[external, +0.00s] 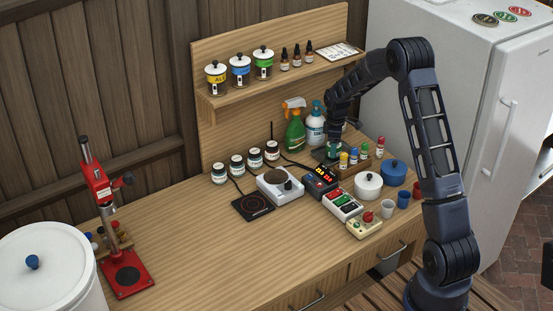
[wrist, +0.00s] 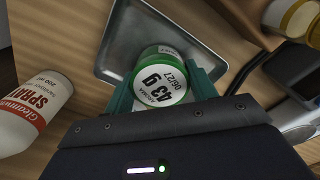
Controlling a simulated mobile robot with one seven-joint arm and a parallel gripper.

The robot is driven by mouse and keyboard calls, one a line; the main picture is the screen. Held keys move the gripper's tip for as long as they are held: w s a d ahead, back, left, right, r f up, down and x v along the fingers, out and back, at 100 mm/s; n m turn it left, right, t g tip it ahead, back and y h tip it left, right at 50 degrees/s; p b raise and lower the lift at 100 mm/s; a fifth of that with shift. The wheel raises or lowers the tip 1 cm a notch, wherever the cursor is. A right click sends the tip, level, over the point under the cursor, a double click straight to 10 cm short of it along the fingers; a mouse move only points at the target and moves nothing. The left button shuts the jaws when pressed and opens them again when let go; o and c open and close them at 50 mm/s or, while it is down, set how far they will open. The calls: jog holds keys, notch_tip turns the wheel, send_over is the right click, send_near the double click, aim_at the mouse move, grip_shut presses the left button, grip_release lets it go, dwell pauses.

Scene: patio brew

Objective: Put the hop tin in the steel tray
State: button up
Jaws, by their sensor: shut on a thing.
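The steel tray (wrist: 122,40) is a shallow grey square tray directly behind the tin in that view. The tin is over the tray area; I cannot tell whether it touches the tray floor. In the external view my gripper (external: 334,144) is low over the tray (external: 321,154) at the back of the bench, and the tin is mostly hidden.
A white spray-labelled bottle (wrist: 35,108) stands close left of my gripper in the wrist view. A green spray bottle (external: 294,135) stands behind the tray. A wooden rack of small capped bottles (external: 347,172) is close on the right. The bench's front left (external: 200,260) is clear.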

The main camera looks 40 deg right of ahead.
jog(key=shift+f, duration=0.1)
jog(key=o, duration=1)
